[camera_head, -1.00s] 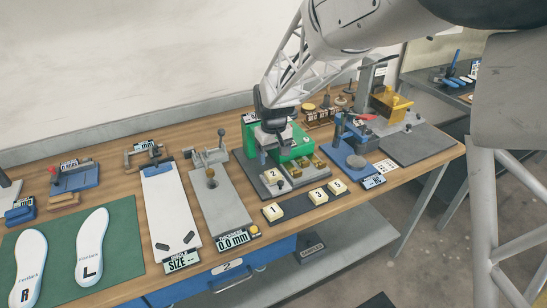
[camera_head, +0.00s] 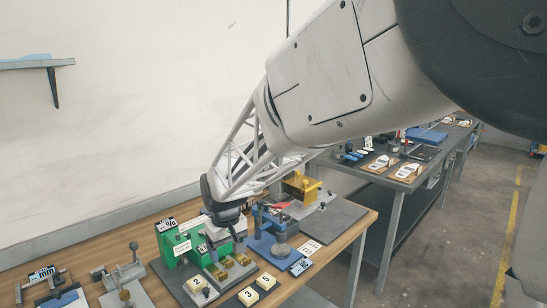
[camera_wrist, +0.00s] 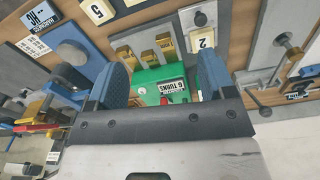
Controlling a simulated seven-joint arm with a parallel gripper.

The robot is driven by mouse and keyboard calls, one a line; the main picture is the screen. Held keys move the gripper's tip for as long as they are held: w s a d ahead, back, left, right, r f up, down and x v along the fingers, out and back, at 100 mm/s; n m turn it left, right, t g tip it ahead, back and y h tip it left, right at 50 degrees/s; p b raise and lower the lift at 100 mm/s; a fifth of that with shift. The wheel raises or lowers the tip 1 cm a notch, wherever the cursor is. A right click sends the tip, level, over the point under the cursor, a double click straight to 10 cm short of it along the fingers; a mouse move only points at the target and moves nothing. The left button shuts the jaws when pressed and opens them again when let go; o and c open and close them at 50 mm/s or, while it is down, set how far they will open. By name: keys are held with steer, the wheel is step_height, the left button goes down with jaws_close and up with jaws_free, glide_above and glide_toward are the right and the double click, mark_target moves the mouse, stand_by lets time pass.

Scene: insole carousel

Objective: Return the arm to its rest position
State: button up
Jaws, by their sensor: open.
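My gripper (camera_head: 219,234) hangs over the wooden bench, in front of the green box (camera_head: 170,247), at the end of my arm, which comes in from the upper right. In the wrist view my gripper (camera_wrist: 163,72) has its two blue fingers spread wide apart. The green box (camera_wrist: 172,76), with a "6 TURNS" label, shows beyond and between them. I see nothing held between the fingers. In the head view the gripper hides part of the fixture under it, and I cannot judge the exact clearance there.
Number blocks 3 (camera_head: 248,296) and 5 (camera_head: 266,282) lie near the bench's front edge. A blue fixture (camera_head: 270,235) and a yellow one (camera_head: 301,186) stand right of the gripper. A second table (camera_head: 376,172) with insoles stands behind. A wall shelf (camera_head: 38,64) is at upper left.

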steer(key=s+d+r+m, duration=0.1)
steer(key=s+d+r, duration=0.25)
steer(key=d, duration=0.25)
steer(key=s+d+r+m+t, duration=0.1)
steer(key=s+d+r, duration=0.1)
steer(key=s+d, duration=0.3)
steer(key=s+d+r+m, duration=0.1)
steer(key=s+d+r, duration=0.1)
steer(key=d, duration=0.5)
steer(key=s+d+m, duration=0.2)
steer(key=s+d, duration=0.4)
steer(key=s, duration=0.3)
steer(key=s+d+m+t, duration=0.1)
steer(key=s+d+m, duration=0.1)
steer(key=s+d, duration=0.4)
steer(key=s, duration=0.3)
steer(key=shift+d+r, duration=0.3)
steer(key=shift+d, duration=0.1)
steer(key=shift+w, duration=0.1)
steer(key=shift+c, duration=0.3)
